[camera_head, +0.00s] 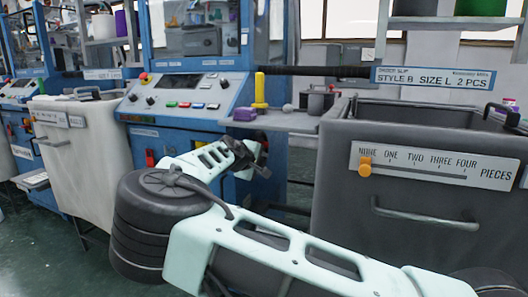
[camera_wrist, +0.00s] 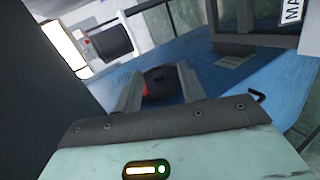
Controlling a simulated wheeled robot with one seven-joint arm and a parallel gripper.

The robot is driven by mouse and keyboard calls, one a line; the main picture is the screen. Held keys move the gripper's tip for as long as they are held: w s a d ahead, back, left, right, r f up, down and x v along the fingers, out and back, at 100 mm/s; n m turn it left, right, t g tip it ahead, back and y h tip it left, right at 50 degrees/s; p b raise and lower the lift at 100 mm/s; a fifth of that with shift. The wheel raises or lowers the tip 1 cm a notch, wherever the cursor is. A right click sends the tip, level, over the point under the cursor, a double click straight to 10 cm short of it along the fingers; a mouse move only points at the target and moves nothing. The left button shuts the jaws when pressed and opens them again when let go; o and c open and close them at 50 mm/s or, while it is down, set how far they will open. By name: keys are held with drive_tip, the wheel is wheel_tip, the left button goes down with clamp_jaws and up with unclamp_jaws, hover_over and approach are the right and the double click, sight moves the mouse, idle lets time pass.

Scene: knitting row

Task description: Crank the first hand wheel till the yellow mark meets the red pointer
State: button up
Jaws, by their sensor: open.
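A dark round wheel (camera_wrist: 160,84) on a blue machine face shows between my fingers in the wrist view. A small red spot (camera_wrist: 145,90) is at its left edge; I cannot tell if it is the red pointer. No yellow mark can be made out on the wheel. My gripper (camera_wrist: 158,70) is open, its two fingers to either side of the wheel in the picture, with no clear contact. In the head view my gripper (camera_head: 256,156) is in front of the blue machine (camera_head: 190,140), and my arm hides the wheel there.
A grey bin (camera_head: 430,195) with a yellow slider (camera_head: 365,166) stands close on the right. A white bin (camera_head: 85,140) stands on the left. A grey shelf (camera_head: 285,122) holds a yellow cone (camera_head: 260,90) and a purple item (camera_head: 244,114). A control panel (camera_head: 185,95) is above the gripper.

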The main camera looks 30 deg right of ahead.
drive_tip(key=w+a+r+n+t+h, duration=0.1)
drive_tip(key=w+a+r+n+t, duration=0.15)
drive_tip(key=w+a+r, duration=0.2)
drive_tip(key=shift+m, duration=0.25)
drive_tip(key=b+x, duration=0.1)
drive_tip(key=x, duration=0.4)
drive_tip(key=b+x, duration=0.1)
drive_tip(key=x, duration=0.5)
drive_tip(key=b+x, duration=0.1)
drive_tip(key=x, duration=0.4)
drive_tip(key=shift+s+d+r+b, duration=0.15)
drive_tip(key=shift+d+b, duration=0.15)
drive_tip(key=shift+d, duration=0.35)
clamp_jaws()
